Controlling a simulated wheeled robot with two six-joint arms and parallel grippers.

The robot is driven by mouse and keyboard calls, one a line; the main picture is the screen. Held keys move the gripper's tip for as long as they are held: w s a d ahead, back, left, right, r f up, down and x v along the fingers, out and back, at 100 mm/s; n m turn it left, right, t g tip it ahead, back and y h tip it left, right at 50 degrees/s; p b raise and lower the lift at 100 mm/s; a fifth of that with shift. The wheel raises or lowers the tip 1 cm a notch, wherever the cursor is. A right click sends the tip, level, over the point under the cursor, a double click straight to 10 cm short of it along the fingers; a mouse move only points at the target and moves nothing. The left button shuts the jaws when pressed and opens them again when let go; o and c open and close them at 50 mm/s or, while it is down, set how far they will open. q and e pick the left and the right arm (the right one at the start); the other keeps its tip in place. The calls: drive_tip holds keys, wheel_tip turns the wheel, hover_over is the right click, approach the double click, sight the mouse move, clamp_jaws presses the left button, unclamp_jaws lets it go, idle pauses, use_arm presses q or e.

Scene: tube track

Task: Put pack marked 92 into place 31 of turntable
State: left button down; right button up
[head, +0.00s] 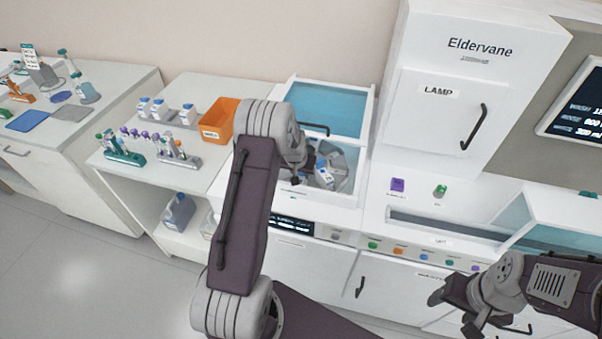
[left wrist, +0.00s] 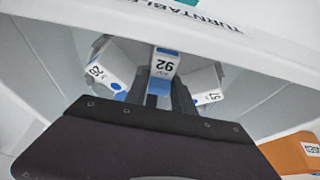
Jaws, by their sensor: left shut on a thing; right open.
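The pack marked 92 (left wrist: 164,64) is a white pack with blue parts, held between the fingers of my left gripper (left wrist: 162,92), which is shut on it. In the left wrist view it is over or in the turntable (left wrist: 262,106), between two other white packs; I cannot tell whether it is seated. In the head view the turntable (head: 350,157) is a grey round tray in an open white bay, and my left arm partly covers it. Place 31's number is not readable. My right gripper (head: 453,312) is open and empty at the lower right, in front of the bench.
One neighbouring pack (left wrist: 112,66) is left of pack 92, another (left wrist: 207,86) right of it. The bay's white front edge (left wrist: 255,50) carries the TURNTABLE label. An orange bin (head: 222,118) and tube racks (head: 122,150) stand on the left bench. A raised bluish lid (head: 325,108) is behind.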

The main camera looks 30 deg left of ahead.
use_arm(q)
drive_tip(key=c, duration=1)
unclamp_jaws()
drive_tip(key=shift+o, duration=0.2)
drive_tip(key=b+v, duration=0.1)
drive_tip(key=v, duration=0.8)
